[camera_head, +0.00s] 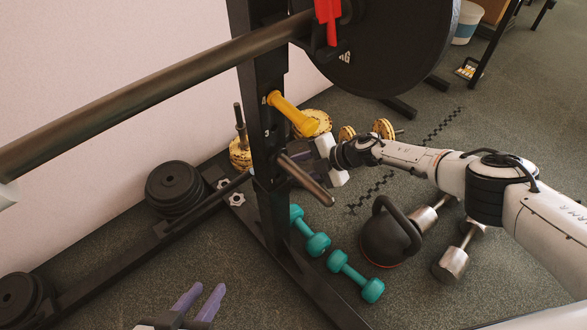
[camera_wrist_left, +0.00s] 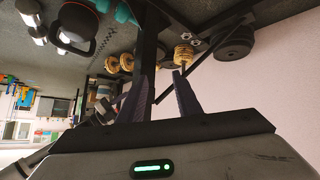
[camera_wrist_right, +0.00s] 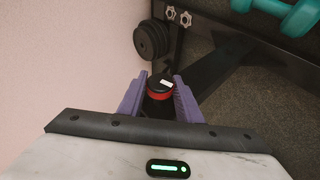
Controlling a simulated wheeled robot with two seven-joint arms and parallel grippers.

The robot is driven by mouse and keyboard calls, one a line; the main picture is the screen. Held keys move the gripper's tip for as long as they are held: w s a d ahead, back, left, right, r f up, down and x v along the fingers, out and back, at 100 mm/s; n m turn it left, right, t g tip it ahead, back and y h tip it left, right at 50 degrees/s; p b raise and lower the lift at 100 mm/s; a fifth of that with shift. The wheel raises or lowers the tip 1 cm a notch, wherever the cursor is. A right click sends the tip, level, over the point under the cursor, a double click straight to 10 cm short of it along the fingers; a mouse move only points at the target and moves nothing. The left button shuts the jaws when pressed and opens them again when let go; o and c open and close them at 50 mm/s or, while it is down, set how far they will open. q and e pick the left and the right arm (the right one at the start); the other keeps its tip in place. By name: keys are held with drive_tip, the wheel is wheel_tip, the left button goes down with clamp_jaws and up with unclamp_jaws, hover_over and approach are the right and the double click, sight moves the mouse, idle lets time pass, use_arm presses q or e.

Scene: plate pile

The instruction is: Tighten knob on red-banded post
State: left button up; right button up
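My right gripper (camera_wrist_right: 160,82) shows in the right wrist view with its two purple fingers apart. A round black knob with a red band (camera_wrist_right: 159,95) and a small white mark sits between the fingers. I cannot tell whether they touch it. In the head view my right arm reaches from the right to the black rack upright (camera_head: 262,120), and the gripper is partly hidden there. I cannot make out the red-banded knob in that view. My left gripper (camera_head: 198,303) is open and empty at the bottom left; its spread fingers also show in the left wrist view (camera_wrist_left: 161,78).
A long bar (camera_head: 150,92) with a large black plate (camera_head: 390,50) crosses above. A yellow peg (camera_head: 292,112) and a dark peg (camera_head: 305,180) stick out from the upright. Teal dumbbells (camera_head: 355,277), a kettlebell (camera_head: 388,236) and stacked black plates (camera_head: 174,188) crowd the floor.

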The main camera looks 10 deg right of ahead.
drive_tip(key=shift+o, duration=1.4)
drive_tip(key=shift+d+r, duration=0.1)
drive_tip(key=shift+r, duration=0.1)
use_arm(q)
drive_tip(key=r+p, duration=0.1)
drive_tip(key=p, duration=0.1)
drive_tip(key=a+r+p, duration=0.1)
drive_tip(key=p, duration=0.2)
drive_tip(key=shift+m+g+p, duration=0.3)
drive_tip(key=shift+g+p, duration=0.05)
drive_tip(key=shift+g, duration=0.05)
use_arm(e)
drive_tip(key=v, duration=1)
drive_tip(key=shift+f, duration=0.1)
